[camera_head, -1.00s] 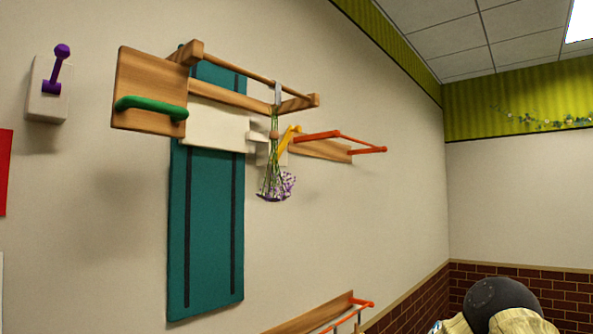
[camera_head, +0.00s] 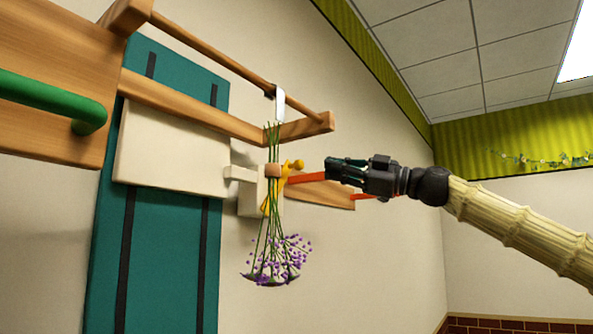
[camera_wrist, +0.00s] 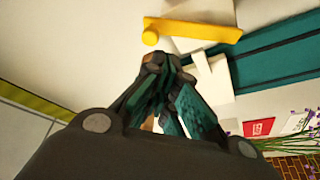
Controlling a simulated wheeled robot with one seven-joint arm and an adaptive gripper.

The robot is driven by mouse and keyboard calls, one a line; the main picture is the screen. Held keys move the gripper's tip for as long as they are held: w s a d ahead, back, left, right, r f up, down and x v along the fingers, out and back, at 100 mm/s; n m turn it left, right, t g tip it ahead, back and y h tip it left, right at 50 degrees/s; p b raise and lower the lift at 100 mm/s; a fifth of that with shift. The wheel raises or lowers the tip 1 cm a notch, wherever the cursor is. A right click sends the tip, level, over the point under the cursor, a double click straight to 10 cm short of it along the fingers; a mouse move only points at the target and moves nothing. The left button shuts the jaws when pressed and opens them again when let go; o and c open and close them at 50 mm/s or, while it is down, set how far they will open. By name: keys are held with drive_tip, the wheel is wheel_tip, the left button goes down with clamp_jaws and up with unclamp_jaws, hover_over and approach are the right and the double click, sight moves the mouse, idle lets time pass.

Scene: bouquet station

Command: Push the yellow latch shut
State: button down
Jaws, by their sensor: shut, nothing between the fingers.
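The yellow latch (camera_head: 287,171) sits on a pale block (camera_head: 247,199) on the wall, behind the hanging flower stems. Its arm slants up and to the right, ending in a round knob. In the wrist view the yellow latch (camera_wrist: 196,31) lies across the top, with its knob at the left end. My gripper (camera_head: 331,168) is shut and empty, to the right of the knob in the head view, with a small gap in the picture. In the wrist view my gripper's fingertips (camera_wrist: 158,63) are together just below the knob. The stems hide part of the latch.
A purple flower bunch (camera_head: 277,258) hangs upside down from a wooden rail (camera_head: 213,62), in front of the latch block. A white panel (camera_head: 170,150) crosses the teal board (camera_head: 102,252). A green handle (camera_head: 50,98) is at left. An orange bar (camera_head: 307,178) passes behind my gripper.

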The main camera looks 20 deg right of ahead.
drive_tip(key=w+a+r+p, duration=0.4)
drive_tip(key=a+r+p, duration=0.1)
drive_tip(key=a, duration=0.1)
drive_tip(key=shift+w, duration=0.25)
idle(0.6)
drive_tip(key=shift+a, duration=0.25)
drive_tip(key=shift+d+f, duration=0.1)
